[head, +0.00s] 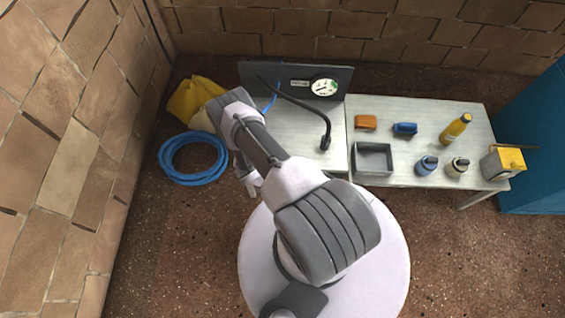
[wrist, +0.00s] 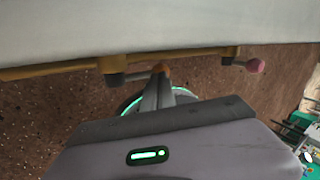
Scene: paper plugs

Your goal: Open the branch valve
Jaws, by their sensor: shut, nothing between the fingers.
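In the wrist view, a brass pipe (wrist: 190,53) runs along under a pale edge. It carries two valve fittings with levers. Which one is the branch valve I cannot tell. My gripper (wrist: 161,76) is shut and empty, its tips at or just under the orange-brown knob; contact is unclear. In the head view my gripper (head: 252,187) is low by the bench's front left; the valves are hidden there.
The bench (head: 420,115) holds a grey tray (head: 373,171), bottles, an orange block (head: 365,122) and a yellow-topped box (head: 503,162). A blue hose coil (head: 166,160) lies left on the floor.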

